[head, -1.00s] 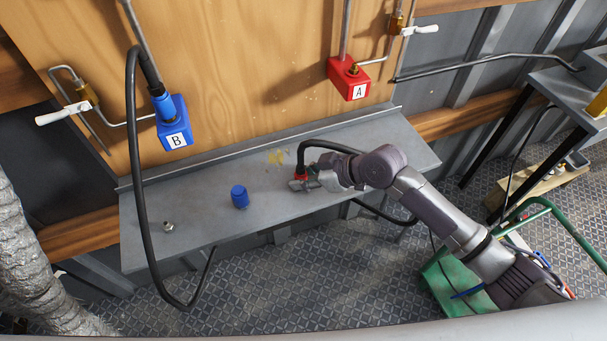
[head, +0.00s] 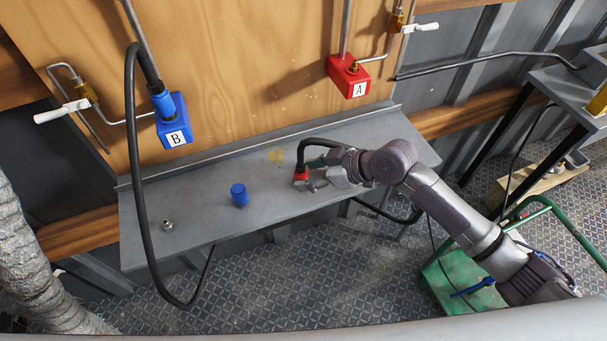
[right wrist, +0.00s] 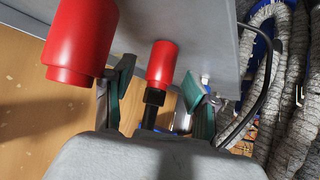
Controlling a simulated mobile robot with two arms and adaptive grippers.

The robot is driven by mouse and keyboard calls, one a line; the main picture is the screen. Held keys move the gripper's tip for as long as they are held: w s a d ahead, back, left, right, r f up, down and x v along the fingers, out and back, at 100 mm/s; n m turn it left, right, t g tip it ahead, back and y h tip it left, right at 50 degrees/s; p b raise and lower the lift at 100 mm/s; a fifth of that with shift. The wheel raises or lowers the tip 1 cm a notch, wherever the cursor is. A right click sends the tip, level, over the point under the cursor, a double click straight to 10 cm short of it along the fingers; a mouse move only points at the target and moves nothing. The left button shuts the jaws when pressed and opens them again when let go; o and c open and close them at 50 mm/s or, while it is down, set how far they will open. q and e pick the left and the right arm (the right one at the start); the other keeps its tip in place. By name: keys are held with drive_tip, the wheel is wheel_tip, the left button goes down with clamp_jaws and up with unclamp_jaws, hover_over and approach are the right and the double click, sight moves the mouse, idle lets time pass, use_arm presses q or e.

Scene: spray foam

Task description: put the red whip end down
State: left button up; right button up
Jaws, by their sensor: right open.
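The red whip end (head: 300,175) is at the grey shelf, its black hose arching up and right past my right gripper. In the right wrist view the red whip end (right wrist: 162,62) shows between the spread fingers, with a gap on each side. My right gripper (head: 316,182) is open just right of the whip end; its fingers also show in the wrist view (right wrist: 158,98). Whether the whip end rests fully on the shelf is hard to tell. A larger red cylinder (right wrist: 82,42) stands beside the left finger in that view. My left gripper is out of view.
A blue cap (head: 239,195) and a small metal fitting (head: 167,226) sit on the shelf (head: 200,215). The blue block B (head: 174,125) with its hose hangs at left, the red block A (head: 348,78) above. The shelf between cap and fitting is clear.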

drive_tip(key=b+v, duration=0.1)
drive_tip(key=v, duration=0.9)
drive_tip(key=s+a+f+m+h, duration=0.1)
drive_tip(key=s+a+f, duration=0.1)
drive_tip(key=s+f, duration=0.4)
drive_tip(key=s+d+f+m+g+h, duration=0.1)
drive_tip(key=s+d+f+m+h, duration=0.4)
drive_tip(key=s, duration=0.3)
drive_tip(key=s+d+f+m+h, duration=0.3)
drive_tip(key=s+d+m, duration=0.25)
drive_tip(key=s, duration=0.25)
wheel_tip(320, 180, down, 24)
drive_tip(key=n+g, duration=0.1)
drive_tip(key=g, duration=0.1)
drive_tip(key=s+d+f, duration=0.2)
drive_tip(key=s+f, duration=0.6)
drive_tip(key=s+d+f, duration=0.1)
drive_tip(key=s+f, duration=0.8)
drive_tip(key=shift+s+d+f+g, duration=0.3)
drive_tip(key=shift+d+g, duration=0.05)
drive_tip(key=shift+g, duration=0.05)
